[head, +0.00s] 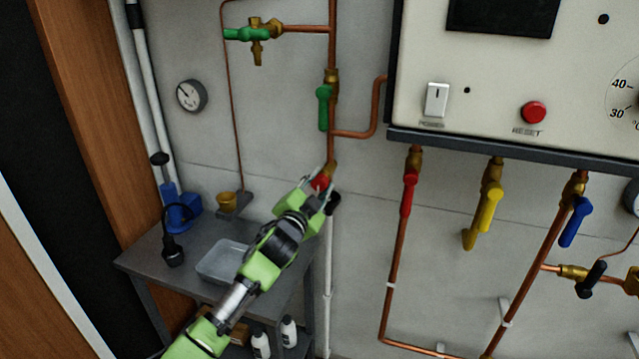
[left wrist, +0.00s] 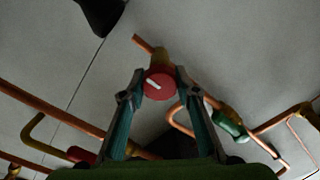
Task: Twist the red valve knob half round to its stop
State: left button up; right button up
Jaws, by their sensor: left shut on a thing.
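The red valve knob (head: 320,183) sits at the lower end of a vertical copper pipe on the wall, below a brass fitting. My left gripper (head: 321,187) reaches it from below and is shut on it, partly hiding it in the head view. In the left wrist view the round red knob (left wrist: 159,84) shows between the two fingertips of the left gripper (left wrist: 160,88), with a white mark on its face slanting down to the right. My right gripper is not in view.
A green-handled valve (head: 324,107) is on the pipe just above. A control panel (head: 490,80) with red, yellow and blue valve handles below it is to the right. A metal table (head: 165,262) with a clear tray (head: 222,262) stands below left.

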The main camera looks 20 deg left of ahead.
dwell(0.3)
pick_arm(q)
jog(key=o, duration=1.1)
jog(key=s, duration=1.2)
jog(key=shift+a, duration=0.25)
